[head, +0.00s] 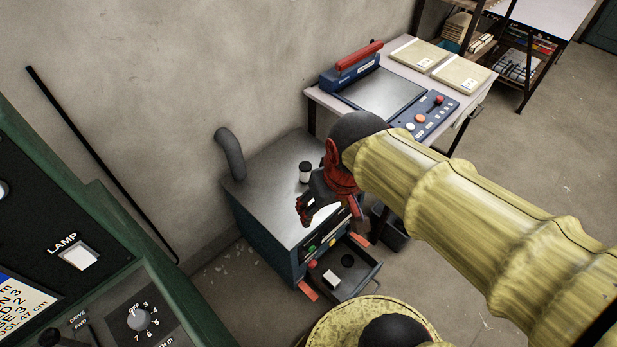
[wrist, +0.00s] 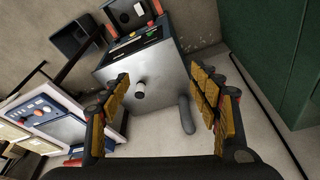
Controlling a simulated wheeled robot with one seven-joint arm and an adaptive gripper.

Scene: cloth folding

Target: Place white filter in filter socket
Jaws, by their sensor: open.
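A small white cylinder with a dark end, which looks like the white filter (head: 305,176), stands on the metal top of a dark cabinet (head: 268,190). In the wrist view the filter (wrist: 139,93) shows between my fingers, nearer the left one. My gripper (head: 312,207) is open and empty above the cabinet top, to the right of and nearer than the filter; its padded fingers (wrist: 160,76) are wide apart. An open drawer (head: 372,283) at the cabinet's front holds a dark round spot (head: 348,261), possibly the filter socket, and a white block (head: 331,279).
A grey bent pipe (head: 230,153) rises at the cabinet's back left corner. A table with a blue and red sealing machine (head: 352,66) stands behind to the right. A green control console (head: 75,250) fills the lower left. Most of the cabinet top is clear.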

